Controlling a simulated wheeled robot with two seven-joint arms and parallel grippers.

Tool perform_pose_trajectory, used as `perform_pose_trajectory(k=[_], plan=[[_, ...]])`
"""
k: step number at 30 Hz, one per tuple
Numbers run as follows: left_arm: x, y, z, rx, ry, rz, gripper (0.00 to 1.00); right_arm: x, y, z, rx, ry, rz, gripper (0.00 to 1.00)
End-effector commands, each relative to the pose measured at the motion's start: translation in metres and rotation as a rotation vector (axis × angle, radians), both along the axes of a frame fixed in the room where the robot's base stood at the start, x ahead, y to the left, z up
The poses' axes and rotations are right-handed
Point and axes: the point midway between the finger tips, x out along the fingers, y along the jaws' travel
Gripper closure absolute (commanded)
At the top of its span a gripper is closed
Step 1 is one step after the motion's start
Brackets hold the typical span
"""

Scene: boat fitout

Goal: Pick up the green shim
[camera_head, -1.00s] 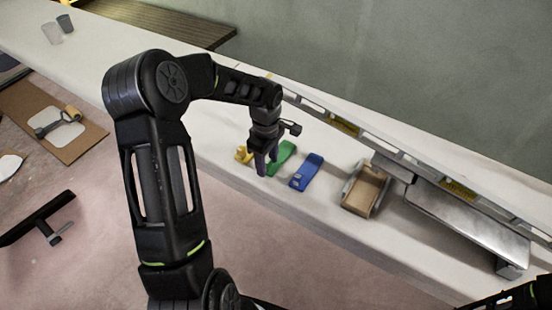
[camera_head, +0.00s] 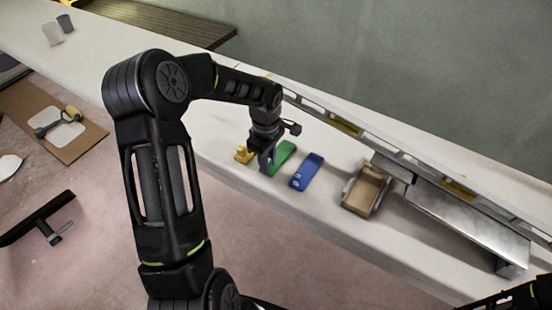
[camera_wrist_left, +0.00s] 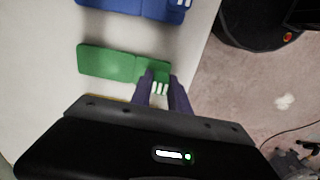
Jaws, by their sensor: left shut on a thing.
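The green shim (camera_head: 284,155) lies on the white bench top between the yellow shim and the blue shim. In the left wrist view the green shim (camera_wrist_left: 108,62) has white stripes at its end near the bench edge. My left gripper (camera_head: 265,166) is over that near end. In the wrist view the fingers of my left gripper (camera_wrist_left: 161,80) are shut on the striped end of the green shim. The shim appears to rest on the bench. Only a dark part of my right arm shows at the lower right; its gripper jaws cannot be made out.
The blue shim (camera_head: 307,172) lies just right of the green one, and the yellow shim (camera_head: 243,154) just left. An open tan-bottomed box (camera_head: 365,191) stands farther right, beside a metal plate (camera_head: 470,222). A long level (camera_head: 400,155) runs along the back.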

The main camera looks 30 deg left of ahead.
Motion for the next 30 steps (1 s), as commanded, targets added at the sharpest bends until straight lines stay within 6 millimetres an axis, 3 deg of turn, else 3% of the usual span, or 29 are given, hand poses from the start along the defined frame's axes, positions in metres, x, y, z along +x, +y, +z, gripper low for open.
perform_pose_trajectory(k=[11, 24, 30], plan=[[0.001, 0.000, 0.006, 0.002, -0.001, -0.001, 1.00, 0.000, 0.000, -0.001, 0.000, 0.000, 0.000, 0.64], [0.001, 0.000, 0.082, 0.001, -0.004, 0.000, 1.00, 0.000, 0.000, -0.006, 0.000, 0.000, 0.000, 0.64], [0.000, 0.000, 0.100, 0.000, -0.001, 0.000, 1.00, 0.000, 0.000, -0.006, 0.000, 0.000, 0.000, 0.64]])
